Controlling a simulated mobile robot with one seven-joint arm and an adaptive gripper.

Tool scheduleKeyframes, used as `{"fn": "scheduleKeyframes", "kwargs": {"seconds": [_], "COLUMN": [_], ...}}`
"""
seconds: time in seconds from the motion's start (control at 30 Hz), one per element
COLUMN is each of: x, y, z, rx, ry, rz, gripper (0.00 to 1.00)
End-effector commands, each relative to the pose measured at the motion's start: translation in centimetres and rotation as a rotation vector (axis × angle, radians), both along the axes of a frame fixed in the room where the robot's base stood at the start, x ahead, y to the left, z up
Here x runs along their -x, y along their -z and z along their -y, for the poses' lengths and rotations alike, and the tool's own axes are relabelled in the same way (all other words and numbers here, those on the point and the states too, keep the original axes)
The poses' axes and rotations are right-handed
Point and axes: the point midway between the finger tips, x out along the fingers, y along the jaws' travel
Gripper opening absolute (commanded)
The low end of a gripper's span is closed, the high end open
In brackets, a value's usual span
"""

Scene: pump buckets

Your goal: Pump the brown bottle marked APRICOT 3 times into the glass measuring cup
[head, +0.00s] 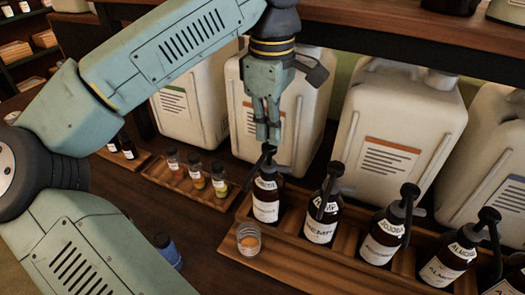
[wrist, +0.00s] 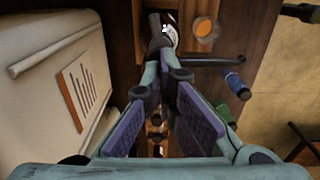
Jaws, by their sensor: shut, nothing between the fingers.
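The brown bottle (head: 266,200) with a black pump stands upright at the left end of the wooden tray. Its label is too small to read fully in the head view. My gripper (head: 268,134) points down, shut and empty, right above the pump head; I cannot tell whether it touches. The glass measuring cup (head: 249,240) stands in front of this bottle, with some orange liquid in it. In the wrist view, my fingers (wrist: 166,62) partly hide the bottle (wrist: 168,32). The cup (wrist: 206,30) is just right of it.
More brown pump bottles, including HEMP (head: 322,212) and JOJOBA (head: 384,237), stand to the right in the tray (head: 300,262). Large white jugs (head: 390,135) stand behind.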

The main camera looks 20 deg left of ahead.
Motion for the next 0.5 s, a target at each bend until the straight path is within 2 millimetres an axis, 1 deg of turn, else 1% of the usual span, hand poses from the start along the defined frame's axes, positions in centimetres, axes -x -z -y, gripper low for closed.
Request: {"fn": "scheduleKeyframes", "kwargs": {"seconds": [0.17, 0.43, 0.5], "x": [0.0, 0.0, 0.0], "y": [0.1, 1.4, 1.2], "z": [0.0, 0.0, 0.0], "rx": [0.000, 0.001, 0.000], "ry": [0.000, 0.000, 0.000], "rz": [0.000, 0.000, 0.001], "gripper": [0.00, 0.00, 0.00]}}
